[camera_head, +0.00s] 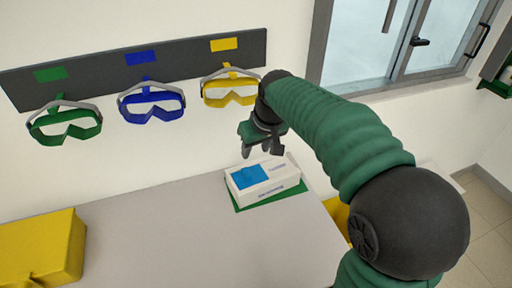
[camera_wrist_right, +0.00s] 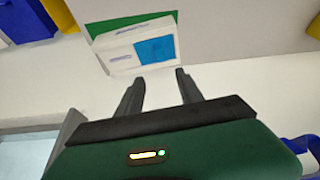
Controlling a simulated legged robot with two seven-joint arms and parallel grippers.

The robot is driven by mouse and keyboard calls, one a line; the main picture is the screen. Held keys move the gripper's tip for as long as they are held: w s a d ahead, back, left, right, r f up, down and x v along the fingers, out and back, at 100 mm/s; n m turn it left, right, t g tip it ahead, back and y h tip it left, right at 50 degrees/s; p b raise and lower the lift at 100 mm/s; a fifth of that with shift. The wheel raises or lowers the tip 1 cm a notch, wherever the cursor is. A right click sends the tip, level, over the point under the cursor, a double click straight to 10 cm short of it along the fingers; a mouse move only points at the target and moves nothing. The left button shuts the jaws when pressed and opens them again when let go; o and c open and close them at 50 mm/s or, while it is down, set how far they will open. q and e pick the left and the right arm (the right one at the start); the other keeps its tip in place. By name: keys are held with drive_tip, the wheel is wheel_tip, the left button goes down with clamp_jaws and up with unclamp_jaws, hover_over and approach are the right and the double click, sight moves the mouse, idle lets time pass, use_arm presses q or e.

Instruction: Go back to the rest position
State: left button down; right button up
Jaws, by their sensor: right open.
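My right gripper (camera_head: 262,148) hangs above and a little left of the white box with a blue top patch (camera_head: 262,180) in the head view. In the right wrist view the two fingers of my right gripper (camera_wrist_right: 158,85) are spread apart with nothing between them. The white box (camera_wrist_right: 118,58) lies beyond the fingertips there, apart from them. The box rests on a green mat (camera_head: 287,197) on the table. My left gripper is not in the head view.
Green goggles (camera_head: 48,136), blue goggles (camera_head: 152,115) and yellow goggles (camera_head: 230,98) hang from a dark wall rail (camera_head: 100,72). A yellow box (camera_head: 45,240) stands at the table's left. The grey table (camera_head: 190,240) is clear in the middle. A window (camera_head: 370,45) is at the upper right.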

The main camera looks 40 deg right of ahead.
drive_tip(key=s+a+f, duration=0.4)
drive_tip(key=a+f, duration=0.1)
drive_tip(key=f, duration=0.1)
drive_tip(key=s+a+f+n+g, duration=0.1)
drive_tip(key=s+a+f, duration=0.3)
drive_tip(key=f, duration=0.3)
drive_tip(key=s+a+f+n, duration=0.1)
drive_tip(key=s+a+f, duration=0.4)
drive_tip(key=f, duration=0.1)
drive_tip(key=shift+s+a+f+g+y, duration=0.1)
drive_tip(key=shift+a+f+g+y, duration=0.25)
drive_tip(key=shift+a+g+y, duration=0.05)
drive_tip(key=shift+d, duration=0.1)
idle(0.6)
